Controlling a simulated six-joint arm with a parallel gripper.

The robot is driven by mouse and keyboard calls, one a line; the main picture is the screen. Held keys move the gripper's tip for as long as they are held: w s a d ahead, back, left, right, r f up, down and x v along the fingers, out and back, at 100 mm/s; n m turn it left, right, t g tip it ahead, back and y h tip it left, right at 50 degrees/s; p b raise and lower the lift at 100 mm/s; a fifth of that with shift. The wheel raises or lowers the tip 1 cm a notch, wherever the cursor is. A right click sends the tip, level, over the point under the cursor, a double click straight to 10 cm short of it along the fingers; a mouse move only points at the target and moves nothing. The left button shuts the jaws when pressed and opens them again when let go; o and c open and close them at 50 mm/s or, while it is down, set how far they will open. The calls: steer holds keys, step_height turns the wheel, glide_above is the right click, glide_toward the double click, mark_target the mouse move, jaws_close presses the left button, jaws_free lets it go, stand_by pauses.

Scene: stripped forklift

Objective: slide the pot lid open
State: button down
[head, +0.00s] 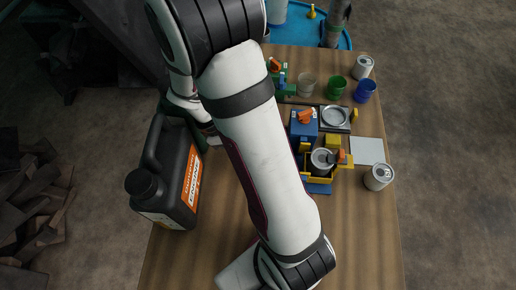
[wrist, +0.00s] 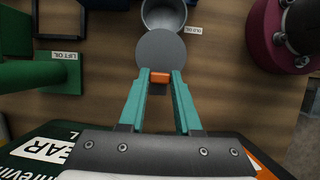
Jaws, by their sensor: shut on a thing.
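In the wrist view, the pot lid (wrist: 161,50) is a flat grey disc with an orange grip (wrist: 160,77) at its near edge. My gripper (wrist: 160,74) has teal fingers, shut on this orange grip. The pot (wrist: 164,14) is a grey metal vessel at the top of the view, cut off by the frame edge. The lid overlaps its near rim, and part of the pot's inside shows beyond the lid. A label reading "OLD OIL" lies to the right of the pot. In the head view my arm hides the gripper, lid and pot.
A black canister (head: 172,175) stands left of my arm, close to the gripper area. In the wrist view a green stand (wrist: 60,75) labelled "LIFT OIL" is left and a maroon round part (wrist: 288,35) right. Cans, cups and boxes crowd the table's right side.

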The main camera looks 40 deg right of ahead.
steer(key=shift+w+a, duration=0.15)
steer(key=c, duration=0.6)
jaws_free()
steer(key=v, duration=1.6)
steer(key=shift+f, duration=0.1)
